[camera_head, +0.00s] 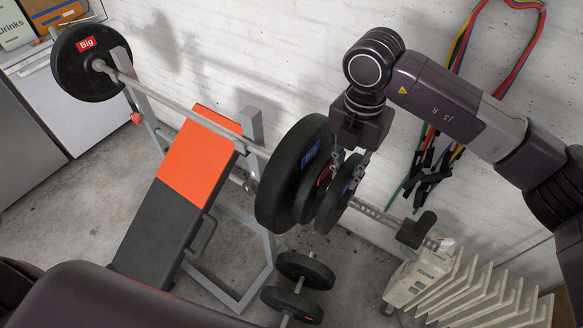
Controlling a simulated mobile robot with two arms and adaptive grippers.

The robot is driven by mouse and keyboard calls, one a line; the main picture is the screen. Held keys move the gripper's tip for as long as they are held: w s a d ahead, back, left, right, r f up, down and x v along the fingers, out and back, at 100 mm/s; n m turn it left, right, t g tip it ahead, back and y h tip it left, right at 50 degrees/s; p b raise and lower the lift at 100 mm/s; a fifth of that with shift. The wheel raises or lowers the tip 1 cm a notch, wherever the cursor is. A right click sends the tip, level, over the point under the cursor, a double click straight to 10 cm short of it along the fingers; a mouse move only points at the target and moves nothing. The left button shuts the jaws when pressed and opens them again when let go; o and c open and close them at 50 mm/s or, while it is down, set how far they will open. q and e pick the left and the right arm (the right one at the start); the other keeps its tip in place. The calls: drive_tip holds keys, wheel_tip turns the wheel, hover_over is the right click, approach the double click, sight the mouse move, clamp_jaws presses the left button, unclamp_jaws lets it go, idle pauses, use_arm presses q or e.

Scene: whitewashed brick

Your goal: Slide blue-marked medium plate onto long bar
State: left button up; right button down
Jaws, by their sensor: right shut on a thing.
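The long bar (186,111) lies across the bench rack and slopes down to the right. Its left end bears a black plate (88,63) with a red "Big" label. My left gripper is not in view.
An orange and black bench (196,161) stands under the bar. Dumbbells (305,270) lie on the floor below the plates. A white radiator (470,290) stands at the lower right. Resistance bands (465,40) hang on the brick wall behind my right arm.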

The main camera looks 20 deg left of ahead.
drive_tip(key=shift+w+a+r, duration=0.15)
drive_tip(key=shift+a+r, duration=0.1)
drive_tip(key=shift+a, duration=0.1)
drive_tip(key=shift+a, duration=0.1)
drive_tip(key=c, duration=2.1)
unclamp_jaws()
drive_tip(key=o, duration=0.4)
drive_tip(key=shift+s+d, duration=0.2)
drive_tip(key=shift+s, duration=0.05)
drive_tip(key=shift+a+f, duration=0.1)
drive_tip(key=shift+f, duration=0.05)
drive_tip(key=shift+s+f, duration=0.15)
drive_tip(key=shift+f, duration=0.05)
drive_tip(key=r, duration=1.2)
drive_tip(key=shift+d+r, duration=0.2)
drive_tip(key=shift+r, duration=0.15)
